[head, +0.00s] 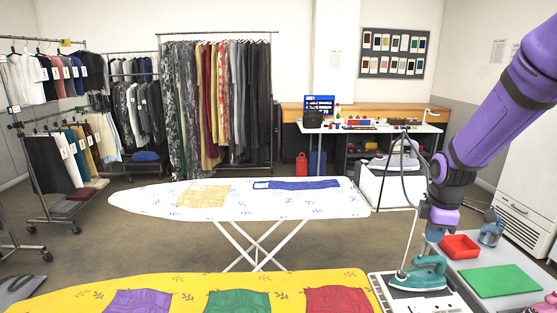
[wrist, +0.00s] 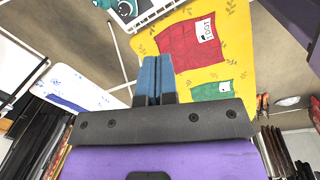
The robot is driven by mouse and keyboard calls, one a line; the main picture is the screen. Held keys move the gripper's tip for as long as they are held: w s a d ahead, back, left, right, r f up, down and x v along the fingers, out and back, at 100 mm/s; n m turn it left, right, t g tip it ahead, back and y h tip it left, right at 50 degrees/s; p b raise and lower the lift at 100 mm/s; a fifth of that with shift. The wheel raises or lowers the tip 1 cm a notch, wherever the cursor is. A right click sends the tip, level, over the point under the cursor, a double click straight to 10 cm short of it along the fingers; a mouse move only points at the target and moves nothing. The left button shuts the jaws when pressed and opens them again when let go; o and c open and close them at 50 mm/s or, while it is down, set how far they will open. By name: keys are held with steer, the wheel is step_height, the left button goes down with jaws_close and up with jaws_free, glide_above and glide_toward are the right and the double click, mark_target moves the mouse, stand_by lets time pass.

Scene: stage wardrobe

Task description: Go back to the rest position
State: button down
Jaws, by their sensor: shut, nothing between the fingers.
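My gripper (wrist: 152,78) is shut and empty, its two blue fingers pressed together in the wrist view. In the head view my purple arm comes in from the right and bends down at the wrist, above the teal iron (head: 418,274). The fingers are hard to make out there. In the wrist view the yellow ironing board (wrist: 232,45) lies beyond the fingers, with a red cloth (wrist: 182,52) bearing a white tag and a green cloth (wrist: 208,90) on it. The gripper touches none of them in that view.
The yellow board (head: 60,294) with purple, green and red cloths fills the front. Behind it stands a white board (head: 130,199) with a yellow and a blue cloth. Clothes racks stand at the back left.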

steer(key=s+a+r+m+t, duration=0.1)
steer(key=s+a+r+m, duration=0.25)
steer(key=s+r, duration=0.35)
steer(key=s+a+r+m+t, duration=0.15)
steer(key=s+r+m, duration=0.25)
steer(key=r, duration=0.4)
steer(key=s+a+r+m+t, duration=0.1)
steer(key=s+r+m, duration=0.1)
steer(key=s, duration=0.5)
steer(key=s+a+r+m+t, duration=0.1)
steer(key=s+a+r+m, duration=0.1)
steer(key=s, duration=0.5)
steer(key=shift+s+r+m, duration=0.2)
steer(key=shift+r+m, duration=0.55)
steer(key=shift+m, duration=0.5)
